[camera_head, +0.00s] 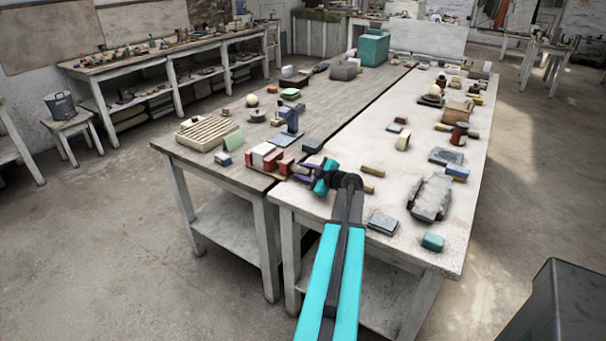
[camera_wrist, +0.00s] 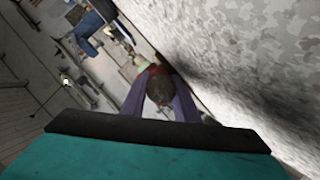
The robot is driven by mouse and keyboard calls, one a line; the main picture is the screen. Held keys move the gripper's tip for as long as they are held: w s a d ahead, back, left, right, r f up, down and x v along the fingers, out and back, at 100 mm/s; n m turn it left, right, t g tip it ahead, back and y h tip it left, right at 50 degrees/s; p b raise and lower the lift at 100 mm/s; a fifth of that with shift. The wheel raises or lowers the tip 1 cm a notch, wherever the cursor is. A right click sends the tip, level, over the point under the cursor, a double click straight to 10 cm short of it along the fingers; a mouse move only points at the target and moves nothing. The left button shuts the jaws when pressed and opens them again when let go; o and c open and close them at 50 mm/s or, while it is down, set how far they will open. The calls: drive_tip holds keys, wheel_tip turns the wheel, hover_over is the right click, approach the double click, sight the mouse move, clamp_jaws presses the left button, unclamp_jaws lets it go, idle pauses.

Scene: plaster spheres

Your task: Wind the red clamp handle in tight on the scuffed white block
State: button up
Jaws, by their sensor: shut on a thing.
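The white block (camera_head: 262,152) sits between the red parts of a clamp (camera_head: 273,159) near the front edge of the left grey table. Scuffs on it are too small to make out. My gripper (camera_head: 301,173) reaches in from the right at the clamp's handle end. In the wrist view, the purple fingers of my gripper (camera_wrist: 160,103) are shut on the handle (camera_wrist: 160,88), a dark reddish-brown round end with red behind it. The handle is mostly hidden by the fingers in the head view. Whether the clamp touches the block tightly cannot be told.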

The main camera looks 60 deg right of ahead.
drive_tip(key=shift+f, duration=0.2)
drive_tip(key=m+y+b, duration=0.1)
drive_tip(key=m+b, duration=0.1)
drive_tip(key=b, duration=0.1)
drive_tip(key=shift+m+y+b, duration=0.3)
drive_tip(key=shift+y+b, duration=0.1)
drive_tip(key=m+y+b, duration=0.2)
drive_tip(key=m, duration=0.1)
drive_tip(key=shift+g+b, duration=0.3)
drive_tip(key=m+y, duration=0.2)
drive_tip(key=m, duration=0.1)
drive_tip(key=shift+y+b, duration=0.3)
drive_tip(key=shift+b, duration=0.1)
drive_tip(key=shift+a+r+m+y, duration=0.15)
drive_tip(key=shift+m+y, duration=0.75)
drive_tip(key=shift+m, duration=0.5)
drive_tip(key=o, duration=0.8)
